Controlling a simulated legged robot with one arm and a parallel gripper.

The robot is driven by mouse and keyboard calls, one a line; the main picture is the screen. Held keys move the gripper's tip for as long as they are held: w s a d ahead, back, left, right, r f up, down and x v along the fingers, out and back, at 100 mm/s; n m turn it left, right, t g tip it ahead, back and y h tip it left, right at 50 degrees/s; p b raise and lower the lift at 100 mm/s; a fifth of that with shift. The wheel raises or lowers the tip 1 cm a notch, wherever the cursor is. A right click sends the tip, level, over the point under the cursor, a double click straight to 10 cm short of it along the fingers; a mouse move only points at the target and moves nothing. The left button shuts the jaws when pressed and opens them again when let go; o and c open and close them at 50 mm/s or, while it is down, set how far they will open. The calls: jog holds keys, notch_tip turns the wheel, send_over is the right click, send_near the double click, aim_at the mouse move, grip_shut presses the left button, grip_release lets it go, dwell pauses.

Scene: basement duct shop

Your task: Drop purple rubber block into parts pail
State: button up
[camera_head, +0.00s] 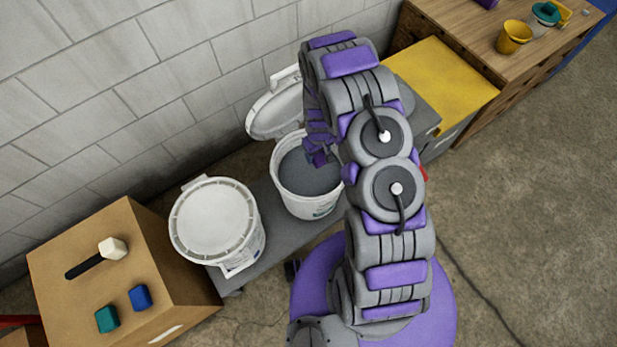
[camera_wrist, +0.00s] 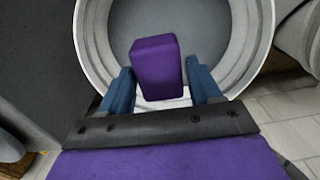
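The purple rubber block (camera_wrist: 155,68) sits between the two blue fingers of my gripper (camera_wrist: 160,88) in the wrist view. The fingers flank it closely on both sides, and its far end sticks out past their tips. The block and gripper are over the mouth of the open white parts pail (camera_wrist: 247,40), near its rim. In the head view the pail (camera_head: 306,205) stands upright on a low grey platform, with a plain grey interior. My gripper (camera_head: 317,152) is at its right inner side there, partly hidden by my arm.
A lidded white bucket (camera_head: 213,220) stands left of the pail. A loose white lid (camera_head: 272,112) leans by the wall behind it. A cardboard box (camera_head: 95,250) holds a mallet (camera_head: 105,252), teal block (camera_head: 107,318) and blue block (camera_head: 140,297). A yellow-topped cabinet (camera_head: 445,85) stands right.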

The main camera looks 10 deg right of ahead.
jog(key=o, duration=0.3)
jog(key=shift+a, duration=0.35)
jog(key=shift+o, duration=0.6)
jog(key=shift+a, duration=0.6)
jog(key=shift+d+r, duration=0.35)
notch_tip(320, 180, up, 17)
jog(key=a+p, duration=0.1)
jog(key=p, duration=0.2)
jog(key=shift+a+f, duration=0.15)
jog(key=shift+f, duration=0.05)
jog(key=shift+w, duration=0.1)
